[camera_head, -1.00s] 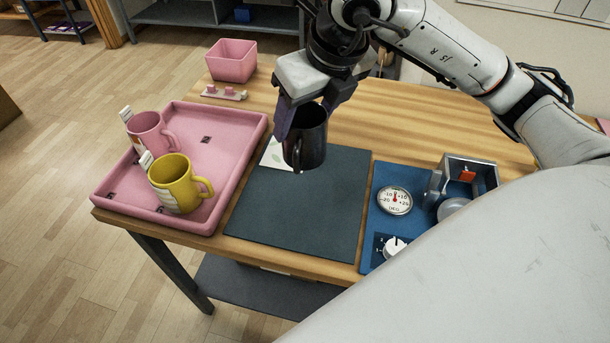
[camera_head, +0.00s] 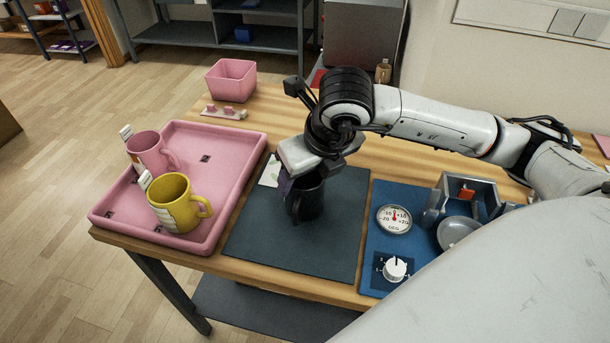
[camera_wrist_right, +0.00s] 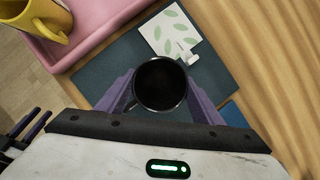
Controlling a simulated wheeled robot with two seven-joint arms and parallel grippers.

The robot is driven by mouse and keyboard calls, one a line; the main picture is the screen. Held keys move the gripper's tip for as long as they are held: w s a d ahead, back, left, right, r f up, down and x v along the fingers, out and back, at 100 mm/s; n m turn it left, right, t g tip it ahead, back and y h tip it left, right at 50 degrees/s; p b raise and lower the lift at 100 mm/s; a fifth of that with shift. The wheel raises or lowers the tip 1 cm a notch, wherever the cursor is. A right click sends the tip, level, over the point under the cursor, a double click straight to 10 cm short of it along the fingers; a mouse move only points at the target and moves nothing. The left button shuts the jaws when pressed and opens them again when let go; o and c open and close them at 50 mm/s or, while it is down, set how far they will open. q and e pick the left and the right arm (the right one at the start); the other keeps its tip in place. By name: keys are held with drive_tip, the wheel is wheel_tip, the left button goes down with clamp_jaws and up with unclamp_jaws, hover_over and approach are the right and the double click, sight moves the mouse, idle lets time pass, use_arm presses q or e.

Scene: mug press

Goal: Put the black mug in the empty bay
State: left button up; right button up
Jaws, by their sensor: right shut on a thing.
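The black mug (camera_head: 308,203) is upright over the dark mat (camera_head: 265,245); I cannot tell whether its base touches the mat. My right gripper (camera_head: 300,186) is shut on it, and in the right wrist view the purple fingers sit on either side of the mug (camera_wrist_right: 160,86), its open mouth facing the camera. The pink tray (camera_head: 238,150) at left holds a pink mug (camera_head: 147,150) and a yellow mug (camera_head: 172,200), both with white tags. Bare tray floor with small dark squares shows right of the pink mug and left of the yellow mug. My left gripper is not in view.
A leaf-patterned card (camera_wrist_right: 170,33) lies on the mat's far left corner. A blue panel with a dial gauge (camera_head: 394,219), a knob (camera_head: 395,268) and a grey press (camera_head: 465,195) lies at right. A pink bin (camera_head: 230,80) stands behind the tray.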

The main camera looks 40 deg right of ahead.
drive_tip(key=shift+f+b, duration=0.2)
drive_tip(key=shift+b, duration=0.1)
drive_tip(key=o, duration=1.7)
drive_tip(key=shift+r, duration=0.1)
